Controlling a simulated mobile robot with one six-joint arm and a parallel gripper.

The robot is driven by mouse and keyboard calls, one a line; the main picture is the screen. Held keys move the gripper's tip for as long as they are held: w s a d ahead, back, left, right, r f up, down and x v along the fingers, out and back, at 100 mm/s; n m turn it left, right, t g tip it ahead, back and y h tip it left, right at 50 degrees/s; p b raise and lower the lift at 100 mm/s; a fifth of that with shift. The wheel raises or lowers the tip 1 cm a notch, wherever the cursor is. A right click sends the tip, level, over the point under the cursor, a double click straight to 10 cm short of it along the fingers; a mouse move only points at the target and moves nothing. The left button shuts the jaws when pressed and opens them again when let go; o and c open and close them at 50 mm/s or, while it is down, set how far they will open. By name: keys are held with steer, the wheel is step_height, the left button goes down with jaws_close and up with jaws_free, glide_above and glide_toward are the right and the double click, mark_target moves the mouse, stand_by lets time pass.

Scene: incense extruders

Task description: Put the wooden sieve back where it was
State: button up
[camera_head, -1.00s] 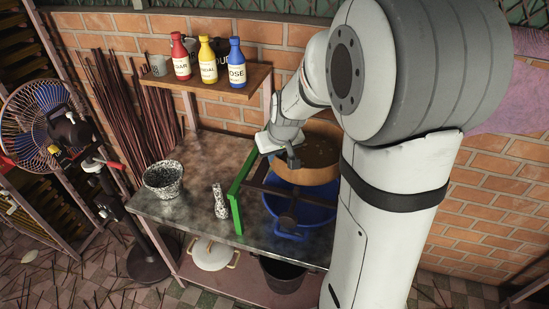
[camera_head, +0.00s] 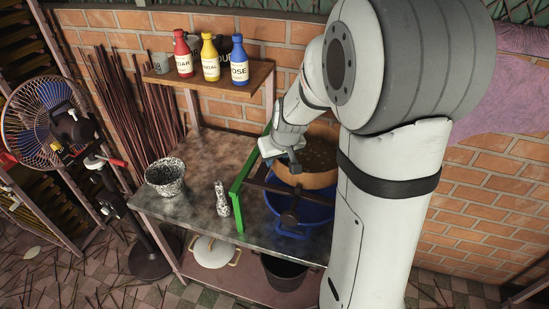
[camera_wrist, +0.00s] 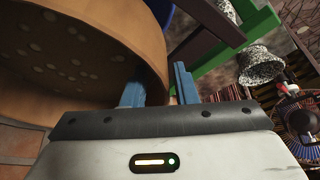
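The wooden sieve (camera_head: 318,160), round with a tan wall and a dark speckled mesh, is over the rear of the blue basin (camera_head: 310,213), behind the extruder's dark beam. Whether it touches anything below is hidden. My gripper (camera_head: 295,166) is at the sieve's near left rim. In the wrist view the sieve (camera_wrist: 75,45) fills the upper left, and its wall passes between the two blue fingers of my gripper (camera_wrist: 158,90). The fingers are closed on this rim, one on each side. My arm hides the sieve's right edge.
The green extruder frame (camera_head: 238,195) with its dark beam (camera_head: 285,188) stands close left of the sieve. A speckled bowl (camera_head: 165,178) and a speckled bottle (camera_head: 222,200) are on the metal table (camera_head: 200,205). Several bottles stand on the wall shelf (camera_head: 215,77). The table's back left is clear.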

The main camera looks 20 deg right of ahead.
steer(key=shift+p, duration=0.35)
steer(key=b+v, duration=0.2)
steer(key=v, duration=0.5)
steer(key=shift+d, duration=0.1)
steer(key=shift+s+r, duration=0.2)
steer(key=shift+r, duration=0.15)
steer(key=s+a, duration=0.1)
steer(key=s, duration=0.8)
steer(key=s+a+r+m, duration=0.1)
steer(key=s+a, duration=0.1)
steer(key=s, duration=0.8)
steer(key=shift+r+g, duration=0.3)
steer(key=shift+g, duration=0.1)
steer(key=shift+s, duration=0.1)
steer(key=shift+d+f+b, duration=0.1)
steer(key=shift+f+b, duration=0.3)
steer(key=shift+b, duration=0.15)
